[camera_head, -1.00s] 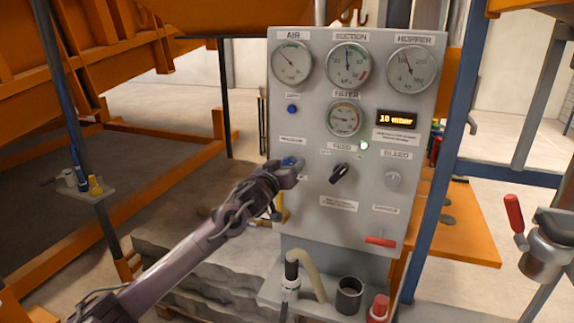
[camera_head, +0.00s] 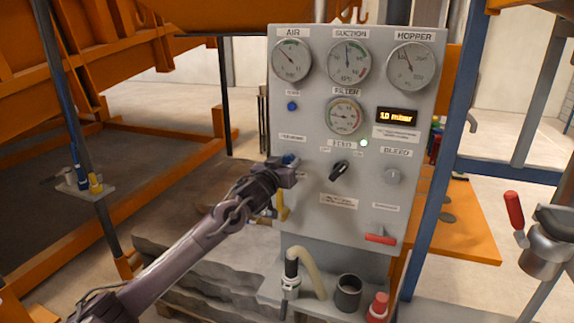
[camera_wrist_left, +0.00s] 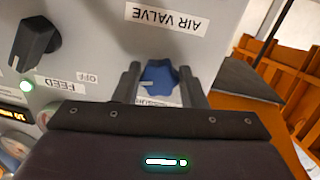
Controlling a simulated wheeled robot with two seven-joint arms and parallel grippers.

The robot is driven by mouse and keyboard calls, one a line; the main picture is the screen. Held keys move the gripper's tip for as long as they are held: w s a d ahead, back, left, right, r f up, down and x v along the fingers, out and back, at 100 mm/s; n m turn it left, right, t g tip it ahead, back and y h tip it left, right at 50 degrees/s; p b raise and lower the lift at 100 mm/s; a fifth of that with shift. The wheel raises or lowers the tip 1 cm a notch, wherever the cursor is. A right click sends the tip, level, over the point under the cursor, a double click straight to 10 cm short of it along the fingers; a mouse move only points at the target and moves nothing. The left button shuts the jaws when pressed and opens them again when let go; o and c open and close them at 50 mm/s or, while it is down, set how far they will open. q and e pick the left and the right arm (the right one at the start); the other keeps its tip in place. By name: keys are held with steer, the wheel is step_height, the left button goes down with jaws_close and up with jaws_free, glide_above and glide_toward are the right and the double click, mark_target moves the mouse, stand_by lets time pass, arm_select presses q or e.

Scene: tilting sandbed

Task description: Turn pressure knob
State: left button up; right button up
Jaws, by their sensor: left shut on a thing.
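The blue pressure knob (camera_head: 288,159) is on the left side of the grey control panel (camera_head: 320,225), below a small label. My left gripper (camera_head: 293,172) is at the panel in front of it and hides most of it. In the left wrist view the blue knob (camera_wrist_left: 161,79) sits between the two dark fingers (camera_wrist_left: 160,88) of my left gripper, which is shut on it. The knob's label is partly hidden behind the gripper. My right gripper is in neither view.
A black feed knob (camera_head: 340,170) and a grey bleed knob (camera_head: 392,177) are right of the gripper. A yellow lever (camera_head: 283,206) hangs just below it. A red-handled lever (camera_head: 380,239) is lower right. A hose (camera_head: 308,268) and black cup (camera_head: 348,293) stand on the ledge below.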

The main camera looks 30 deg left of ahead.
arm_select(q)
steer(key=shift+r+m+g+y+b, duration=0.2)
steer(key=shift+m+b, duration=1.1)
steer(key=shift+m, duration=2.1)
steer(key=shift+f+m+g+y+b, duration=0.1)
steer(key=shift+m+g+y+b, duration=0.2)
steer(key=shift+m+b, duration=2.05)
steer(key=shift+m+p, duration=1)
steer(key=shift+m, duration=0.15)
steer(key=o, duration=1)
